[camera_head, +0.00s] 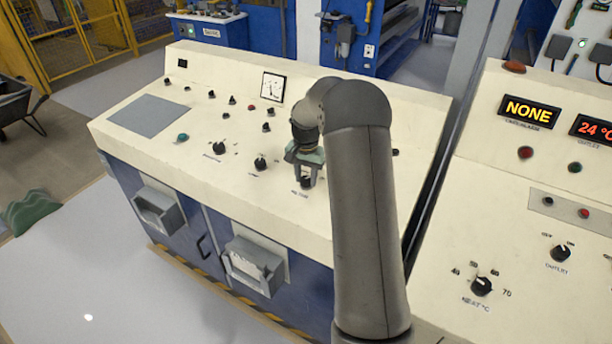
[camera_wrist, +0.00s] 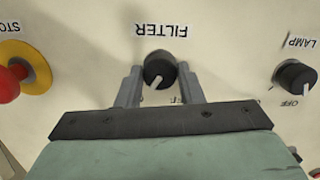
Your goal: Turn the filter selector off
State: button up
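The filter selector (camera_wrist: 160,70) is a black round knob with a white pointer line, under an upside-down FILTER label (camera_wrist: 162,30) in the wrist view. Its pointer is aimed toward the bottom of that view, slightly left. The position marks below it are partly covered by the fingers; part of an OFF mark shows by the right finger. My gripper (camera_wrist: 159,72) is open, with one finger on each side of the knob and what look like small gaps. In the head view my gripper (camera_head: 307,172) is down at the knob (camera_head: 306,183) on the sloped cream panel.
A LAMP knob (camera_wrist: 297,75) is to the right in the wrist view. A red STOP button (camera_wrist: 10,80) with a yellow ring is at the left. More knobs (camera_head: 260,163) and small switches (camera_head: 232,100) cover the panel. A second console (camera_head: 530,190) stands right of my arm.

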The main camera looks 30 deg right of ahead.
jog(key=shift+n, duration=0.4)
jog(key=n+b, duration=0.1)
jog(key=n, duration=0.3)
jog(key=shift+n, duration=0.4)
jog(key=n+h+b, duration=0.1)
jog(key=n, duration=0.5)
jog(key=shift+w+a+r, duration=0.1)
jog(key=shift+n, duration=0.3)
jog(key=o, duration=1)
